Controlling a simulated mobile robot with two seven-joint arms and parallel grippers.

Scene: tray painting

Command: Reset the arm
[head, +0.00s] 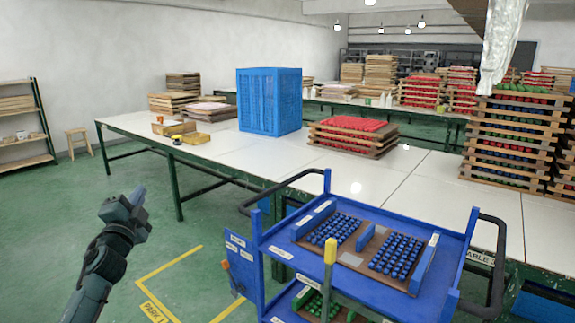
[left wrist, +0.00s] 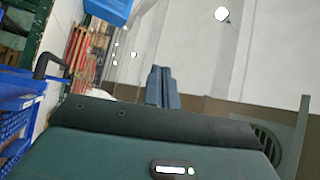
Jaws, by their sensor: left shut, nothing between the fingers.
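My left gripper (head: 138,196) is at the lower left of the head view, raised over the green floor, to the left of the blue cart and apart from it. Its fingers are closed together with nothing between them. In the left wrist view the closed fingers (left wrist: 162,87) stand up in the middle, against a pale wall. My right gripper is in neither view.
A blue cart (head: 283,247) carries a tray of small blue pieces (head: 376,230). Behind it is a long white table (head: 240,160) with a blue crate (head: 270,102) and red stacked trays (head: 353,136). The floor (head: 60,240) around my left arm is clear.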

